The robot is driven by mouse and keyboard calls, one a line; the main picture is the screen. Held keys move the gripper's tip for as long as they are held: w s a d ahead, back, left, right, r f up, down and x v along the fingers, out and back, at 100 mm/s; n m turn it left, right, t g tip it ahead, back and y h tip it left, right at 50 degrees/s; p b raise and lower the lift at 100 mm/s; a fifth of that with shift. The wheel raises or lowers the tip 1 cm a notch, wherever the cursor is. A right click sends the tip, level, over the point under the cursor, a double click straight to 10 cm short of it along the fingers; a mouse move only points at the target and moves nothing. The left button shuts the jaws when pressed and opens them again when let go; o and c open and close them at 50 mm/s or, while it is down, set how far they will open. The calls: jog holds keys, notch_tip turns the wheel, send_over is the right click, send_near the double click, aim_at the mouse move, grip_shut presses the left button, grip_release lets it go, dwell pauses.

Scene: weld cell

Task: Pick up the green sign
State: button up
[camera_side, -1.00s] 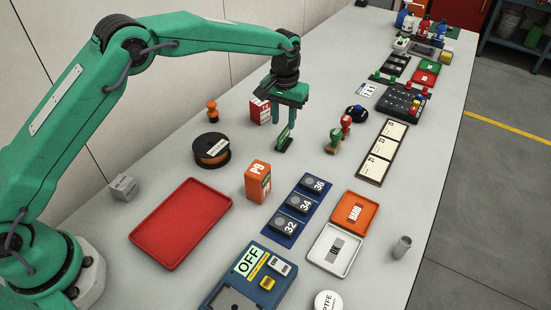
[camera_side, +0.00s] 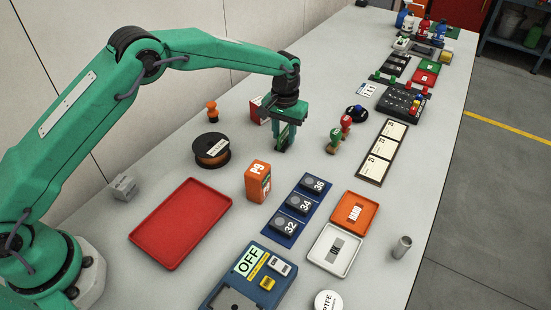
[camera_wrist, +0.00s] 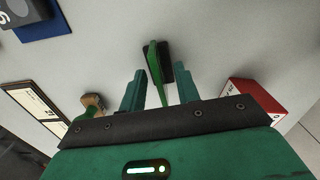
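The green sign (camera_wrist: 154,70) stands on a small black base (camera_wrist: 166,62) on the table. In the wrist view it is seen nearly edge-on, between the two fingers of my gripper (camera_wrist: 160,88). A gap shows between the sign and each finger, so the fingers are apart and around it. In the side view my gripper (camera_side: 284,143) points straight down over the sign (camera_side: 283,134), which is partly hidden by the fingers.
A red box (camera_side: 257,110) stands close behind my gripper. Green and red stamps (camera_side: 334,142) stand to its right, a black spool (camera_side: 211,152) to its left. An orange box (camera_side: 258,181) and an empty red tray (camera_side: 181,223) lie nearer the camera.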

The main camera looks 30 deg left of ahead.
aim_at(284, 130)
jog(key=shift+c, duration=0.2)
grip_shut()
jog(key=shift+r, duration=0.1)
jog(key=shift+r, duration=0.85)
notch_tip(284, 130, up, 2)
jog(key=shift+r, duration=0.15)
jog(key=s+d+r, duration=0.7)
jog(key=s+d, duration=0.1)
jog(key=shift+s, duration=0.2)
